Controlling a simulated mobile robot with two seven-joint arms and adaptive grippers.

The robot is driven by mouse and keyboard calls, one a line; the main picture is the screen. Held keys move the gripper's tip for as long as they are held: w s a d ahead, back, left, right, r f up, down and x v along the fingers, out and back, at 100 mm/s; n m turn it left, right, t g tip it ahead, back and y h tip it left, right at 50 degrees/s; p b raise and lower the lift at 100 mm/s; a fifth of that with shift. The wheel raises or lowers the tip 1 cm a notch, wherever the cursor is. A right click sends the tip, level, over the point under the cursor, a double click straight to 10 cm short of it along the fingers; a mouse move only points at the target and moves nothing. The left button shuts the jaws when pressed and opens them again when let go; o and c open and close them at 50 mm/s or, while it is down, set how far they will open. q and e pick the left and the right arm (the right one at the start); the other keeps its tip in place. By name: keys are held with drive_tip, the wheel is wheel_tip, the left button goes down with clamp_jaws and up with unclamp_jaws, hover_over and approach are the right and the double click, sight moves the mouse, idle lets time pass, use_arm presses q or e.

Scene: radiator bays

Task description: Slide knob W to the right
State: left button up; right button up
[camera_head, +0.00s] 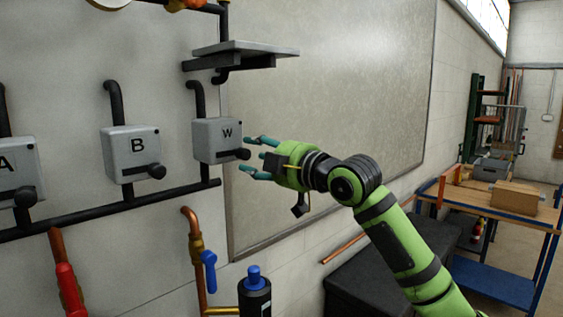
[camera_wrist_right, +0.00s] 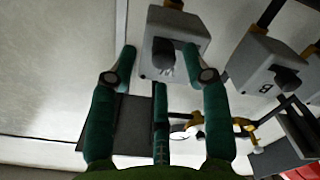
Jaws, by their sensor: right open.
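Box W (camera_head: 216,138) is a grey wall box marked W. Its black knob (camera_head: 243,154) sticks out of a dark slot low on its front, near the right end of the slot. In the right wrist view, knob W (camera_wrist_right: 164,53) shows on the box (camera_wrist_right: 184,28), between my fingertips or just beyond them. My right gripper (camera_head: 249,154) is open and empty, its fingers pointing left at the knob from the right; it also shows in the wrist view (camera_wrist_right: 160,52). I cannot tell whether a finger touches the knob. My left gripper is not in view.
Box B (camera_head: 130,146) and box A (camera_head: 16,168) are similar boxes to the left. A grey shelf (camera_head: 245,50) juts out above box W. Black pipes run along the wall below. A blue-handled valve (camera_head: 209,268) stands lower down. A workbench (camera_head: 490,205) is at right.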

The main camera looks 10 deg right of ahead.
drive_tip(key=v, duration=0.8)
drive_tip(key=shift+s+d, duration=0.15)
drive_tip(key=shift+d, duration=0.1)
